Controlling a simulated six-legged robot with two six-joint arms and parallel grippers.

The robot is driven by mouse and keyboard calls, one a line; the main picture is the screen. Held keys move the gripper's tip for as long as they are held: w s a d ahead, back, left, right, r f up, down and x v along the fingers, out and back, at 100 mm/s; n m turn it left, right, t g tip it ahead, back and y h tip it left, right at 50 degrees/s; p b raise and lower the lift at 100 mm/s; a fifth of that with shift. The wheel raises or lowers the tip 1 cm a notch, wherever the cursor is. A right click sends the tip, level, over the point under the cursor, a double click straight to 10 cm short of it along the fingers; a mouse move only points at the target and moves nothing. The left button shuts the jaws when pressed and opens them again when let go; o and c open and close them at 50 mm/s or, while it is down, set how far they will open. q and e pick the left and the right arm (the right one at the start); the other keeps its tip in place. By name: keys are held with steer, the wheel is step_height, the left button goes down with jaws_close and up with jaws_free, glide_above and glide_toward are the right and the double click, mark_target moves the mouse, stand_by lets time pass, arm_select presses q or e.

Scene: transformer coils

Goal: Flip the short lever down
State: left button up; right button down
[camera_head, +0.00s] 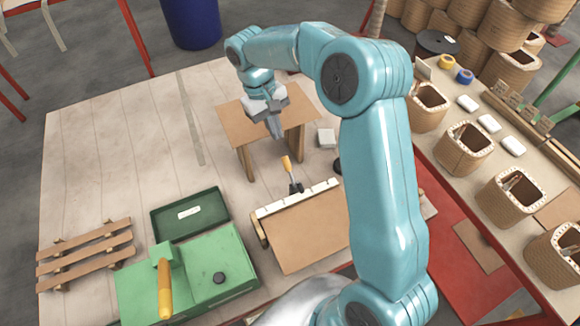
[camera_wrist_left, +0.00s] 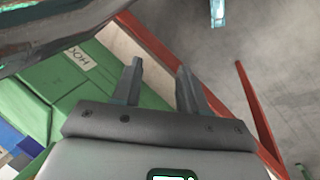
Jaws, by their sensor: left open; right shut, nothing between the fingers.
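A small lever with a yellow-orange handle (camera_head: 287,164) stands up, slightly tilted, from a dark base at the white-edged top of a brown sloped panel (camera_head: 310,230). A larger yellow-handled lever (camera_head: 165,290) is on a green box (camera_head: 215,262) at lower left. My right gripper (camera_head: 276,132) is shut and empty, pointing down just above and left of the small lever, apart from it in the picture. My left gripper (camera_wrist_left: 160,85) is open and empty in the left wrist view; it does not show in the head view.
A brown stand (camera_head: 235,128) is behind and below my right gripper. A wooden slatted rack (camera_head: 85,252) and a dark green tray (camera_head: 190,213) lie at left. Green surfaces (camera_wrist_left: 75,75) lie by my left gripper.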

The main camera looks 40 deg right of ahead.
glide_above(289, 166)
steer(key=a, duration=0.2)
step_height(289, 166, down, 9)
steer(key=shift+d+f, duration=0.1)
steer(key=shift+d, duration=0.05)
steer(key=shift+s+f+b, duration=0.75)
steer(key=shift+s+f, duration=0.1)
steer(key=shift+s, duration=0.25)
steer(key=shift+s+f, duration=0.35)
steer(key=shift+s, duration=0.25)
steer(key=shift+a, duration=0.2)
steer(key=shift+r, duration=0.1)
